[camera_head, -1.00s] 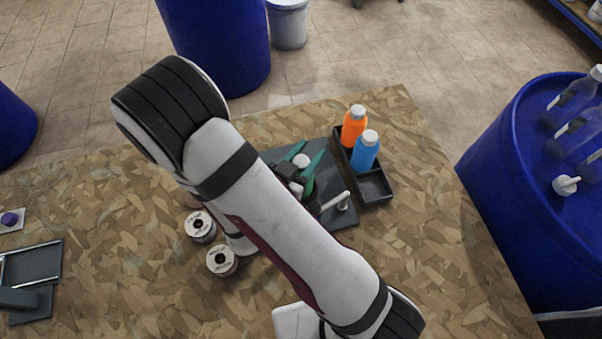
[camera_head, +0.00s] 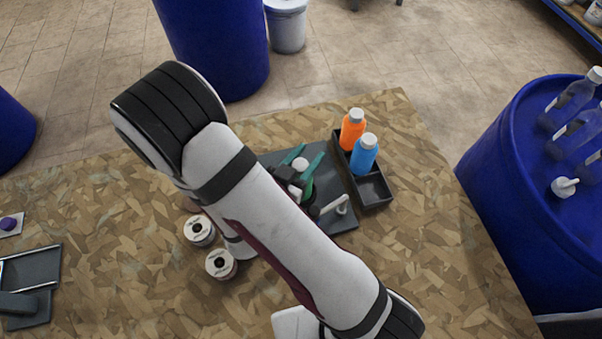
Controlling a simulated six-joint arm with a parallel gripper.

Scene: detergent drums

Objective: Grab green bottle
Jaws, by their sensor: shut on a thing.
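The green bottle (camera_head: 300,164) shows mostly as a white cap with a little green below it, over the dark grey mat (camera_head: 345,222). My gripper (camera_head: 312,151) has two teal fingers, one on each side of the bottle, and is shut on it. My arm and the gripper's body hide most of the bottle. I cannot tell whether its base touches the mat.
A black divided tray (camera_head: 374,190) right of the mat holds an orange bottle (camera_head: 352,133) and a blue bottle (camera_head: 364,156); its front compartment is empty. Two spools (camera_head: 199,230) stand left of my arm. The wooden tabletop (camera_head: 440,240) is clear at right.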

